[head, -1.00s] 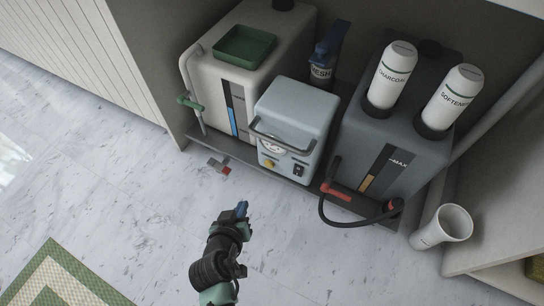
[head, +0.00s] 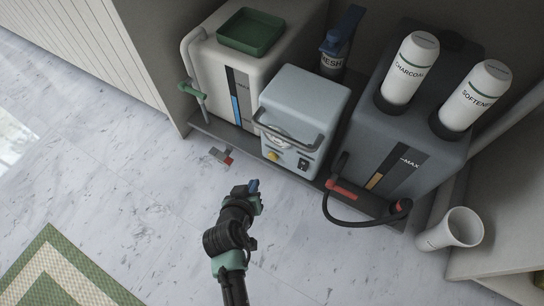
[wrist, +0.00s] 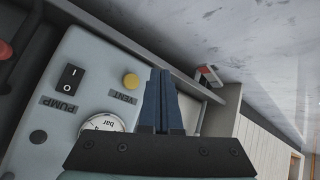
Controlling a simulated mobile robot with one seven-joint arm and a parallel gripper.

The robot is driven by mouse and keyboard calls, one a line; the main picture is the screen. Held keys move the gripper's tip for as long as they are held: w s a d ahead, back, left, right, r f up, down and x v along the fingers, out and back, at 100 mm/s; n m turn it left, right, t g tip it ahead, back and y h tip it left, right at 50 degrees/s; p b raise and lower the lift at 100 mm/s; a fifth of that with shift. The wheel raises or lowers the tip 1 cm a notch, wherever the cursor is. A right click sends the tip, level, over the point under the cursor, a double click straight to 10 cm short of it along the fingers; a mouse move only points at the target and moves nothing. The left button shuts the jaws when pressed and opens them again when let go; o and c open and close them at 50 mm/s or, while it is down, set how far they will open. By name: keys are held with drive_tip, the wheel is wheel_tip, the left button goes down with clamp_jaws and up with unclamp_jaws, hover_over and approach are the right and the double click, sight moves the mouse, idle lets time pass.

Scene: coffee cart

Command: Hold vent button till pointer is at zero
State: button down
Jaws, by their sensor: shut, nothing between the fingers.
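The pale blue-grey pump box (head: 312,100) stands on a low shelf. Its yellow vent button (head: 272,156) is low on the front face, and shows in the wrist view (wrist: 131,81) beside the VENT label. The round gauge (wrist: 103,124), marked "bar", is partly hidden behind my gripper's body; its pointer cannot be read. In the head view the carry handle crosses the gauge. My gripper (head: 253,186) is in front of and below the box, over the floor, its blue fingers shut and empty. In the wrist view the fingertips (wrist: 162,72) appear just right of the button, apparently not touching it.
The black PUMP switch (wrist: 70,77) is near the button. A white tank (head: 215,65) stands left and a dark grey tank (head: 405,145) right, with a black hose (head: 345,218) in front. A white cup (head: 452,230) lies tilted at right.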

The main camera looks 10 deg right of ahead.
drive_tip(key=shift+w+d+b, duration=0.2)
drive_tip(key=shift+w+d, duration=0.65)
drive_tip(key=shift+w, duration=0.3)
drive_tip(key=shift+w+d+b, duration=0.15)
drive_tip(key=shift+w+d, duration=0.7)
drive_tip(key=shift+w, duration=0.3)
drive_tip(key=shift+w+d, duration=0.1)
drive_tip(key=shift+w+d, duration=0.15)
drive_tip(key=shift+w, duration=0.1)
drive_tip(key=shift+w+d, duration=0.3)
drive_tip(key=shift+w, duration=0.1)
idle(2.4)
drive_tip(key=shift+s, duration=0.1)
drive_tip(key=shift+s+a+p, duration=0.4)
drive_tip(key=shift+s+a, duration=0.15)
drive_tip(key=shift+s, duration=0.1)
drive_tip(key=shift+s+a+p, duration=0.35)
drive_tip(key=shift+s+a, duration=0.4)
drive_tip(key=shift+s, duration=0.3)
drive_tip(key=shift+s+a+p, duration=0.3)
drive_tip(key=shift+s+a, duration=0.45)
drive_tip(key=shift+s, duration=0.25)
